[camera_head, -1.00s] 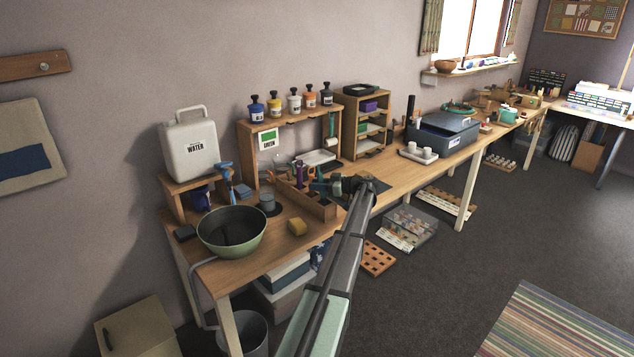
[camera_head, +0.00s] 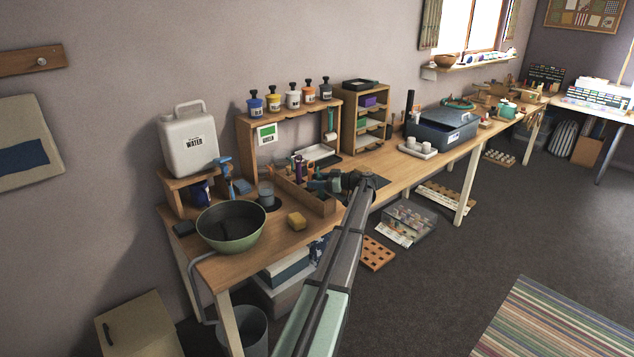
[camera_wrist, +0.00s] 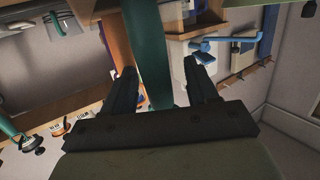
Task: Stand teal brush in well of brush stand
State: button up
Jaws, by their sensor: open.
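A thick teal shaft, likely the teal brush (camera_wrist: 149,45), runs down the wrist view between the two dark fingers of my gripper (camera_wrist: 160,82). Gaps show on both sides of it, so the fingers are around it but not closed on it. In the head view my gripper (camera_head: 322,185) is at the right part of a long wooden box (camera_head: 310,202), where upright handles stand, one of them purple (camera_head: 298,168). The teal brush is hard to pick out there behind my gripper. I cannot tell for sure which thing is the brush stand.
A wooden shelf (camera_head: 247,147) with several small bottles rises behind. A white water jug (camera_head: 189,143) is at the left. Bare bench (camera_head: 398,178) shows at right.

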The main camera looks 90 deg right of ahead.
jog(key=v, duration=1.3)
jog(key=shift+s, duration=0.35)
jog(key=shift+a, duration=0.1)
